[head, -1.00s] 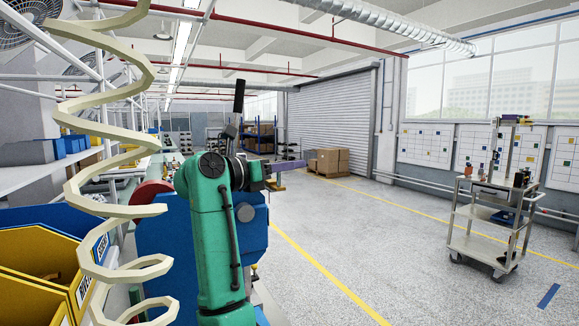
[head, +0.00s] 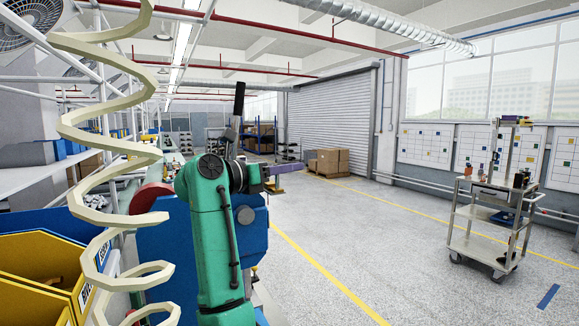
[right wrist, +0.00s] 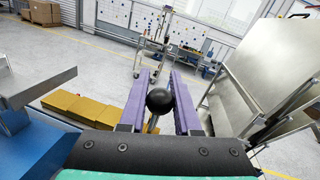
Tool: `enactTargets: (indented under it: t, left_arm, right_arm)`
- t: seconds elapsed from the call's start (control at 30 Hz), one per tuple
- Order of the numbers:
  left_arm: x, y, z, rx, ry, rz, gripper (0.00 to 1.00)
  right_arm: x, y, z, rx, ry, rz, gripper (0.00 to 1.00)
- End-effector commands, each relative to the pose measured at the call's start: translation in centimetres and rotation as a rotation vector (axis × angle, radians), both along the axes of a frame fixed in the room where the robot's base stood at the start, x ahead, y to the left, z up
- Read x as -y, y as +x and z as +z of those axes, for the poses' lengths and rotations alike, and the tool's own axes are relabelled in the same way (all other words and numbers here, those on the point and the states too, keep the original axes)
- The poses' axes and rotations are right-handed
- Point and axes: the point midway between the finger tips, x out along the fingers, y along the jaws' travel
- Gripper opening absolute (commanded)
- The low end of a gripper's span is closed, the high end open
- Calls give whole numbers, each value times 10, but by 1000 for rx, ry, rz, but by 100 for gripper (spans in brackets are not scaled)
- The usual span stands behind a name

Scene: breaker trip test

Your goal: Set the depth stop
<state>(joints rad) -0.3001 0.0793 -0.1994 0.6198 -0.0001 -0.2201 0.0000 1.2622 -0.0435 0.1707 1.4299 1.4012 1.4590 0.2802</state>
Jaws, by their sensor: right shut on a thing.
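My right gripper (right wrist: 160,100) is shut on a black ball knob (right wrist: 160,101), which sits between its two purple fingers in the right wrist view. A thin stem shows just below the knob. In the head view my right gripper (head: 290,166) shows side-on at the end of my green arm, and the knob cannot be made out there. A blue machine body (head: 165,250) with a red round part (head: 150,197) stands behind my arm, partly hidden by it. I cannot tell which part is the depth stop. My left gripper is not in view.
A pale spiral coil (head: 105,215) hangs at the left, in front of yellow and blue bins (head: 40,270). A steel cart (head: 490,215) stands at the right. Metal panels (right wrist: 265,65) rise right of my fingers in the right wrist view. The floor between is clear.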

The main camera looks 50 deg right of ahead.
Motion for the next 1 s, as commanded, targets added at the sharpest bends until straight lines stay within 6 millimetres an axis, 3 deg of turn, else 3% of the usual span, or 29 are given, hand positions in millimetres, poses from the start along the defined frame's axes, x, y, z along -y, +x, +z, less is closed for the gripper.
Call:
enactTargets:
  t: [0.03, 0.13, 0.43, 0.47, 0.53, 0.87, 1.0]
  left_arm:
    - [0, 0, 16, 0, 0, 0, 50]
    - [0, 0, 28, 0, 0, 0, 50]
    - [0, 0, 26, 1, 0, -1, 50]
    - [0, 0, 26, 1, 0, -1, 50]
    - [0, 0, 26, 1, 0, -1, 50]
    - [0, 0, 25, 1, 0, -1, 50]
    - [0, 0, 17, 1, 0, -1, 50]
  right_arm:
    - [2, 8, 9, -6, 2, 1, 0]
    - [6, 21, 8, -5, 0, 2, 0]
    - [8, 26, 1, 0, -1, 3, 0]
    - [8, 26, 1, 0, -1, 3, 35]
    - [8, 26, 1, 0, -1, 3, 61]
    - [6, 26, 0, -1, 0, 3, 61]
    - [-7, 28, -2, 0, 0, 5, 61]
